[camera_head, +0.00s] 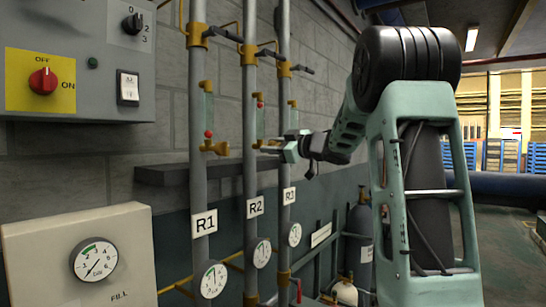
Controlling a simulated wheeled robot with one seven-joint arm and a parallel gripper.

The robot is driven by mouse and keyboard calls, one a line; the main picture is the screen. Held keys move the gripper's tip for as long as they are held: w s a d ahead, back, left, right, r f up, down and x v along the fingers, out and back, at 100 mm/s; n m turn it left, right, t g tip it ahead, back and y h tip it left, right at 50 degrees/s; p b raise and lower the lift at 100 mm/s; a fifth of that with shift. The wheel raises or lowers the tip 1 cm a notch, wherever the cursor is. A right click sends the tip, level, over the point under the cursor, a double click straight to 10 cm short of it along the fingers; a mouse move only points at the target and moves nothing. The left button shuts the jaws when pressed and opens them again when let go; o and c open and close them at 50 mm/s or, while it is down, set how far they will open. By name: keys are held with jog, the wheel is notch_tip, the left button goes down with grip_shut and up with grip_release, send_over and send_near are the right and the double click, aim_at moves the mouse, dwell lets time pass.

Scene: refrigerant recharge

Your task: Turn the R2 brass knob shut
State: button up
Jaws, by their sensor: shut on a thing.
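The R2 pipe (250,165) is the middle of three upright grey pipes and carries an R2 label (255,207). Beside it is a clear flow tube (260,122) with a red float near its top. The R2 brass knob (257,145) sits at the foot of that tube, small and mostly hidden by the fingers. My gripper (268,147) reaches in from the right and is shut on the knob. How far the knob is turned cannot be told.
The R1 pipe (198,165) with its own brass knob (217,147) stands left. The R3 pipe (285,165) stands close on the right. A dark ledge (163,174) runs behind the pipes. A grey switch panel (75,60) and a gauge box (75,245) are at left.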

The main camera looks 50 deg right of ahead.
jog(key=n+b, duration=0.6)
jog(key=shift+a+f+n, duration=0.1)
jog(key=shift+f+n, duration=0.2)
jog(key=shift+f, duration=0.05)
jog(key=n+b, duration=0.3)
jog(key=shift+n+b, duration=1.1)
jog(key=shift+n, duration=0.2)
jog(key=shift+r, duration=0.1)
jog(key=o, duration=0.9)
jog(key=shift+o, duration=0.2)
jog(key=shift+s, duration=0.1)
jog(key=s+d+b, duration=0.1)
jog(key=s+b, duration=0.3)
jog(key=s, duration=1.3)
jog(key=shift+d, duration=0.2)
